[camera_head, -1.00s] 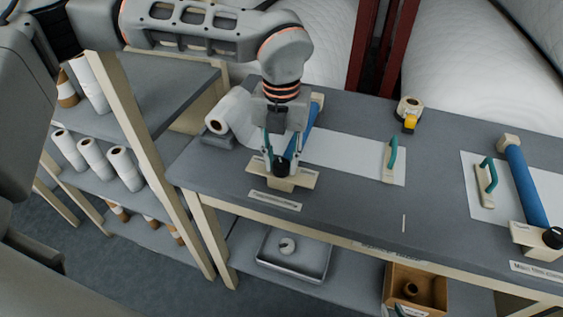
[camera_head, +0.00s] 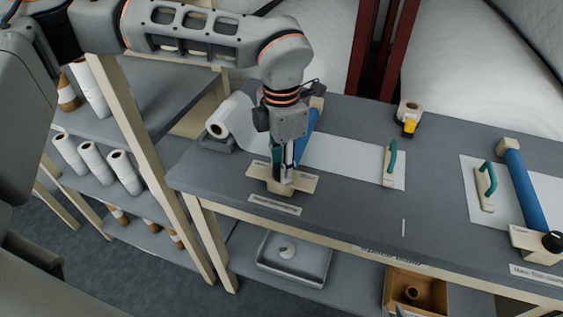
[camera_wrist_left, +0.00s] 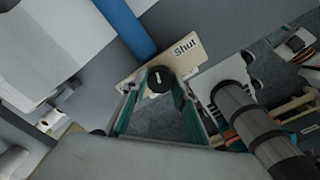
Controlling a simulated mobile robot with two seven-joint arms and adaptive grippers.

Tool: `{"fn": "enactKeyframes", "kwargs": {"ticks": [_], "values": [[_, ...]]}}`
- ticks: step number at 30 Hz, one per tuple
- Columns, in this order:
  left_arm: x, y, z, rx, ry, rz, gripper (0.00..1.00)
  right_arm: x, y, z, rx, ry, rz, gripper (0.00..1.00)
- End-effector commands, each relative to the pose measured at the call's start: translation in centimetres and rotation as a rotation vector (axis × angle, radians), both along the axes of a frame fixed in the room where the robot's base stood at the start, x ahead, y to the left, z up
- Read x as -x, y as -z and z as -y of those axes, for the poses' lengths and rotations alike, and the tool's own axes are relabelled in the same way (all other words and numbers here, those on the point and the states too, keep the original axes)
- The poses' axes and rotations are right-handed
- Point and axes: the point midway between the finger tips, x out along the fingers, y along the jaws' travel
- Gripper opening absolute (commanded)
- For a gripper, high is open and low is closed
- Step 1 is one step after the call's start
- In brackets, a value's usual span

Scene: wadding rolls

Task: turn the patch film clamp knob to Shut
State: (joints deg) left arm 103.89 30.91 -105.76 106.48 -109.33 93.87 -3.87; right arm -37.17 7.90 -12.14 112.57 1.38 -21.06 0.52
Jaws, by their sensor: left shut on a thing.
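The patch film clamp is a pale wooden block (camera_head: 303,183) at the front of the grey table, with a blue bar (camera_head: 313,118) running back from it. My left gripper (camera_head: 283,178) points down over the block and hides its knob in the head view. In the left wrist view the round black knob (camera_wrist_left: 159,80) with a pale mark sits between the two teal fingers, which are shut on it. The word "Shut" (camera_wrist_left: 184,48) shows on the block (camera_wrist_left: 150,60) beside the knob. My right gripper is in neither view.
A second clamp with a blue bar (camera_head: 526,190) and black knob (camera_head: 553,241) stands at the right. A white roll (camera_head: 232,120) lies left of my gripper. A teal-handled tool (camera_head: 391,160) and a tape roll (camera_head: 410,108) are on the table. The front middle is clear.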

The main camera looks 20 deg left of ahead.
Motion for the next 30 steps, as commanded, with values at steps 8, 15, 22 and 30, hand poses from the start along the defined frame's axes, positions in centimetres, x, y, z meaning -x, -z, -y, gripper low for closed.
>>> {"fn": "enactKeyframes", "kwargs": {"ticks": [8,15,22,30], "values": [[0.2,0.0,0.0,-0.002,0.262,-0.006,0.06,0.1,-0.4,0.1,0.003,-0.001,-0.002,0.17],[0.2,0.0,0.0,-0.001,0.484,-0.006,0.06,0.0,-0.9,0.1,0.003,-0.001,-0.002,0.17],[0.2,0.0,0.0,-0.001,0.664,-0.006,0.06,0.0,-1.4,0.1,0.003,-0.002,0.000,0.17],[0.1,0.1,-0.1,-0.001,0.799,-0.006,0.06,-0.1,-1.8,0.0,0.002,-0.002,0.002,0.17]]}}
